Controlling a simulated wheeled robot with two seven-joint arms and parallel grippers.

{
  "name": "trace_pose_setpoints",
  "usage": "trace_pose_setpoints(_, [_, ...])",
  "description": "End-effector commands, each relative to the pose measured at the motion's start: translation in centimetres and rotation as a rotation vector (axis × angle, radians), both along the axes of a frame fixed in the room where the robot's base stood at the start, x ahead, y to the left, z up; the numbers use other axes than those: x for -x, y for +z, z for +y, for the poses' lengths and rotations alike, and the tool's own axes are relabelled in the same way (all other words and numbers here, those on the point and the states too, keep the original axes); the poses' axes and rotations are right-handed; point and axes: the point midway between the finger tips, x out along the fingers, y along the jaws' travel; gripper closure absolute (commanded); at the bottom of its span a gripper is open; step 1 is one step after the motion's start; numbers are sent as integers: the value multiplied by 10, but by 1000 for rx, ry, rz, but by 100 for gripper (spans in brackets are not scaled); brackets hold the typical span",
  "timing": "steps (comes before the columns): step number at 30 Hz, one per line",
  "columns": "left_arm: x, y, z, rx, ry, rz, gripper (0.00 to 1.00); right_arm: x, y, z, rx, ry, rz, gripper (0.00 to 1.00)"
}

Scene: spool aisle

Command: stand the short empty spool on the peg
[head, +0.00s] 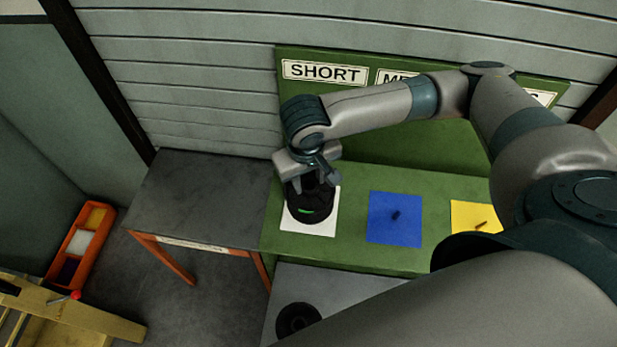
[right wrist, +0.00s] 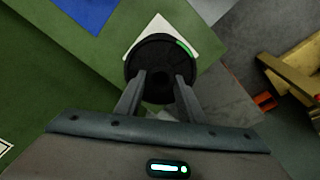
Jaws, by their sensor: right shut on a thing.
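A black spool (head: 310,208) with a small green mark is at the white square (head: 325,226) under the SHORT label (head: 325,72) on the green bench. My right gripper (head: 313,186) is shut on the spool from above. In the right wrist view the spool (right wrist: 161,55) sits between the two fingers (right wrist: 159,88), over the white square (right wrist: 160,30). The spool covers the middle of the white square, so any peg there is hidden. I cannot tell whether the spool touches the square. My left gripper does not show.
A blue square (head: 394,230) and a yellow square (head: 474,217), each with a peg, lie to the right. Another black spool (head: 298,321) is on the grey surface in front. A dark table (head: 200,195) on the left is bare. An orange bin (head: 80,245) stands beyond it.

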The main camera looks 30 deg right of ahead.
Motion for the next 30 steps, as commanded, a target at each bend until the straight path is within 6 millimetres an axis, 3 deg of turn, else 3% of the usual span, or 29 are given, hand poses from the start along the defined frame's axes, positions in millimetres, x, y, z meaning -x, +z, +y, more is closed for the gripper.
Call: trace_pose_setpoints(30, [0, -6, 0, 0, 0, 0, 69, -3, -21, -2, -1, 0, 0, 100])
